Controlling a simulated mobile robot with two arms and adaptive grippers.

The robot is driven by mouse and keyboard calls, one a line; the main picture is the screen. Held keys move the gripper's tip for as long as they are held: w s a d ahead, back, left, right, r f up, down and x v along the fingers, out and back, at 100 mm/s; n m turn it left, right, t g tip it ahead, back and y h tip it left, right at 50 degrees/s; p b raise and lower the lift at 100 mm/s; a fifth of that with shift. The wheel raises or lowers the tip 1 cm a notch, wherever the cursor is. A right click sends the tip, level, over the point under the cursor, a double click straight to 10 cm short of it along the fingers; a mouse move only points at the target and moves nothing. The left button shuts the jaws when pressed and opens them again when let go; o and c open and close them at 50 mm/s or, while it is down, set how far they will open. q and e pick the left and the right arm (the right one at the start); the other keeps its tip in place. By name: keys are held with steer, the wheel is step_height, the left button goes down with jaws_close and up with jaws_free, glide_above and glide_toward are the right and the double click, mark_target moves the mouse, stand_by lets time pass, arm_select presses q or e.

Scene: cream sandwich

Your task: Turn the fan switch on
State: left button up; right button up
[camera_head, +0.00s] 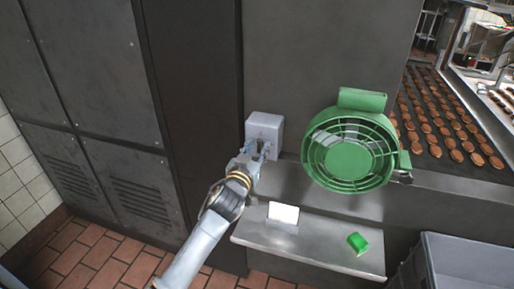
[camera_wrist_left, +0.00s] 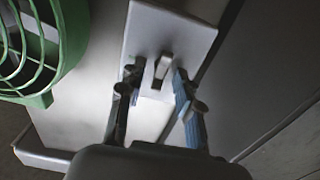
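The fan switch is a grey box (camera_head: 265,126) on the dark wall, left of the green fan (camera_head: 350,150). In the left wrist view the switch plate (camera_wrist_left: 180,32) has a small lever (camera_wrist_left: 162,68) in its middle. My left gripper (camera_head: 258,150) is at the lower part of the box. In the left wrist view its two fingers (camera_wrist_left: 157,88) stand apart, one on each side of the lever, with gaps visible between lever and fingers. The green fan (camera_wrist_left: 38,45) also shows there at the left. My right gripper is not in view.
A metal shelf (camera_head: 325,250) below holds a white block (camera_head: 283,215) and a small green block (camera_head: 357,243). A grey bin (camera_head: 470,262) stands at lower right. A conveyor with many round brown biscuits (camera_head: 445,120) runs behind the fan. Dark lockers (camera_head: 95,60) stand at left.

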arm_select(q)
steer(key=shift+c, duration=0.2)
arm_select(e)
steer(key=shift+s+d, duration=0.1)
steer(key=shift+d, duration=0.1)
arm_select(q)
jaws_close()
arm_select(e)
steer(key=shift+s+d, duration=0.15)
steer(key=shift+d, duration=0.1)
arm_select(q)
steer(key=shift+m, duration=0.3)
steer(key=m+p, duration=0.1)
steer(key=m, duration=0.3)
steer(key=shift+d+m, duration=0.1)
steer(key=shift+m, duration=0.2)
steer(key=m, duration=0.4)
steer(key=shift+p, duration=0.35)
steer(key=m, duration=0.5)
steer(key=shift+s+d+f+p, duration=0.1)
steer(key=shift+f+p, duration=0.05)
steer(key=shift+p, duration=0.25)
steer(key=shift+f+m+p, duration=0.1)
steer(key=shift+m+p, duration=0.2)
steer(key=shift+m, duration=1.5)
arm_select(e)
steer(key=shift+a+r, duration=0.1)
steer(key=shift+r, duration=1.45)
